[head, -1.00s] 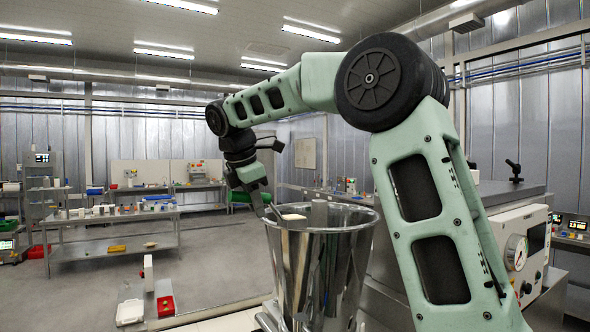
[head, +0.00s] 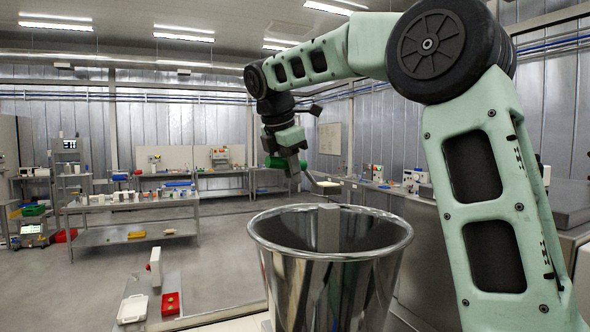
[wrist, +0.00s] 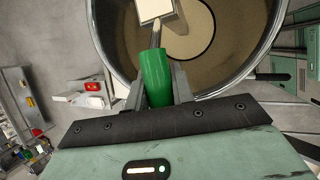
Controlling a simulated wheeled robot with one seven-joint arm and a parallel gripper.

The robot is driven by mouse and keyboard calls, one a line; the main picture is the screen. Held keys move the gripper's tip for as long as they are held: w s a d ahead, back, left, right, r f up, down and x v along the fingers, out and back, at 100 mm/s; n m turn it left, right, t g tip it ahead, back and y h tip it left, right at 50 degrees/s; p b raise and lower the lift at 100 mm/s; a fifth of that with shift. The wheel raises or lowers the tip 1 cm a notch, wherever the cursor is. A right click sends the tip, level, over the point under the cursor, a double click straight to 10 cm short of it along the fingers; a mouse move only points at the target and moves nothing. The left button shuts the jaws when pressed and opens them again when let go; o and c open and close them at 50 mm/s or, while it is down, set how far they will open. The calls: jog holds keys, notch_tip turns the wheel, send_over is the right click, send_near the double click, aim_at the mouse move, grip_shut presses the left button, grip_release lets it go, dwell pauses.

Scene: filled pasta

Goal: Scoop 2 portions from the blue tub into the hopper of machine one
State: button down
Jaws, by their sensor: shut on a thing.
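My gripper (head: 297,168) is shut on the green handle (wrist: 156,68) of a scoop, seen between the two fingers in the wrist view. The scoop's pan (head: 328,184) holds something pale, and it is raised above the rim of a large shiny metal hopper (head: 330,260). The pan (wrist: 156,9) is cut off by the top edge of the wrist view, over the hopper's mouth. Inside the hopper (wrist: 103,45), beige surfaces and a dark ring show; I cannot tell how full it is. No label shows which machine it belongs to. I cannot make out the blue tub for certain.
A metal bench (head: 130,204) with small containers stands farther back. Open floor lies between.

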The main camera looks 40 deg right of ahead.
jog(key=d+r+y, duration=0.1)
jog(key=d+r+y+p, duration=0.1)
jog(key=y, duration=0.1)
jog(key=shift+s+d, duration=0.15)
jog(key=shift+d, duration=0.15)
jog(key=d+r+y+p, duration=0.2)
jog(key=d+y+p, duration=0.1)
jog(key=shift+s+r+m, duration=0.15)
jog(key=shift+r+m, duration=0.15)
jog(key=shift+r, duration=0.05)
jog(key=shift+s+d+r+t+y, duration=0.15)
jog(key=shift+d+r+y, duration=0.1)
jog(key=shift+d+y, duration=0.65)
jog(key=shift+d+r+t+y, duration=0.1)
jog(key=shift+d+r+y, duration=0.2)
jog(key=shift+d+y, duration=0.55)
jog(key=shift+s+d+r+t+y, duration=0.15)
jog(key=shift+d+r+y, duration=0.1)
jog(key=shift+d+y, duration=0.65)
jog(key=shift+w+d, duration=0.1)
jog(key=shift+h, duration=0.25)
